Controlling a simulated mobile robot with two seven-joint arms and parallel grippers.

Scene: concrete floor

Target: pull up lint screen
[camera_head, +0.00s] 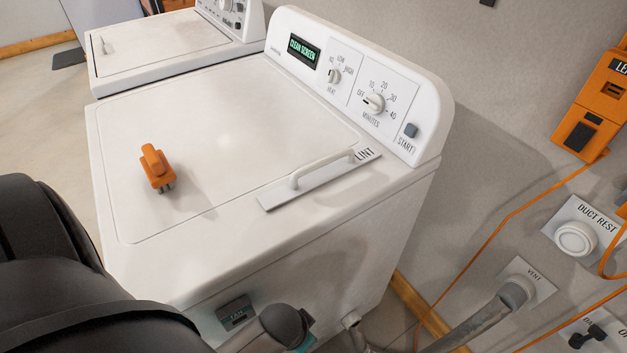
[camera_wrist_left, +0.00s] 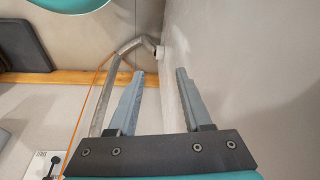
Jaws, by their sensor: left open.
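The lint screen (camera_head: 318,185) is a narrow white plate marked LINT, with a raised white bar handle (camera_head: 322,166). It lies flush in the top right edge of the white dryer (camera_head: 230,125). My left gripper (camera_wrist_left: 160,72) is open in the left wrist view, with nothing between its grey fingers. It is low beside a pale upright surface, probably the dryer's side, well below the lint screen and not touching it. In the head view my dark left arm comes in from the lower left; its fingers cannot be made out there. My right gripper is not in view.
An orange plug (camera_head: 156,168) sits on the dryer top. The control panel (camera_head: 360,85) reads CLEAN SCREEN. A second white machine (camera_head: 165,45) stands behind left. A grey duct (camera_head: 470,325), an orange cord (camera_head: 500,225) and an orange wall box (camera_head: 597,100) are at right.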

